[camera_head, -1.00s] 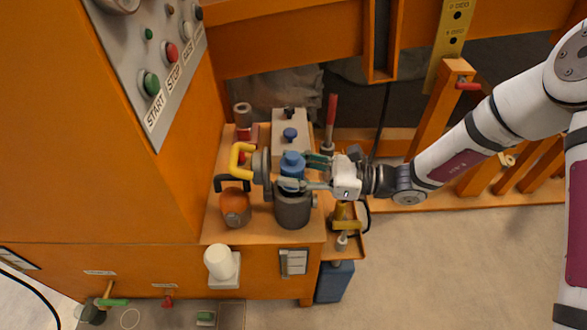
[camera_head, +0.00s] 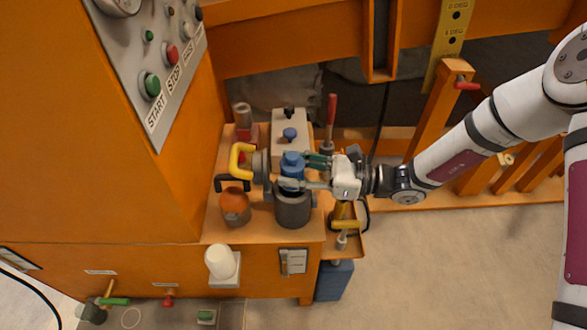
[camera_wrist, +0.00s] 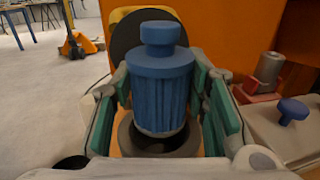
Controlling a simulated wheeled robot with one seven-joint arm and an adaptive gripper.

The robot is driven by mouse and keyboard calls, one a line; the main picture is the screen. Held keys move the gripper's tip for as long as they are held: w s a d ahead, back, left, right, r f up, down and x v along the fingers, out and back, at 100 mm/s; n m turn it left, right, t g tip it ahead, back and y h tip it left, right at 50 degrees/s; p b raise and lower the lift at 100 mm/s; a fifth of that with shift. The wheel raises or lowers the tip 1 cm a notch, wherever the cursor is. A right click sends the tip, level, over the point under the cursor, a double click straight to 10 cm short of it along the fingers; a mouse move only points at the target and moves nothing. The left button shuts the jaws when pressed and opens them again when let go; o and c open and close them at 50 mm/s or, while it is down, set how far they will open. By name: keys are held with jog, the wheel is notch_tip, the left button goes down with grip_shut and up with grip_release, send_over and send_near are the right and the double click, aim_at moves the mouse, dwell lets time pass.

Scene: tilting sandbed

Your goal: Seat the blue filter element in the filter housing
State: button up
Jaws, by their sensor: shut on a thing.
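The blue filter element (camera_wrist: 160,85) is a ribbed cylinder with a knobbed cap, upright between the green-padded fingers of my gripper (camera_wrist: 172,108). In the head view the filter element (camera_head: 292,164) is held by my gripper (camera_head: 306,170), which is shut on it. The grey filter housing (camera_head: 292,206) is an open dark cylinder directly below. In the wrist view the filter's lower end is over the round opening of the housing (camera_wrist: 185,146), with dark space visible around it. I cannot tell whether its lower end is inside the rim.
A yellow-handled round part (camera_head: 243,162) stands close left of the gripper. An orange rounded object (camera_head: 236,206) is left of the housing. A beige box with a blue knob (camera_head: 290,134) and a red-handled lever (camera_head: 331,118) stand behind.

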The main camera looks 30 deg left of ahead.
jog(key=shift+f+b, duration=0.95)
jog(key=shift+f, duration=0.8)
jog(key=shift+r, duration=0.1)
jog(key=shift+r+p, duration=1.1)
jog(key=shift+r, duration=0.25)
jog(key=shift+p, duration=0.45)
dwell(1.1)
jog(key=shift+f+b, duration=0.75)
jog(key=shift+f, duration=0.75)
jog(key=o, duration=1.3)
jog(key=v, duration=1.2)
jog(key=shift+r, duration=0.1)
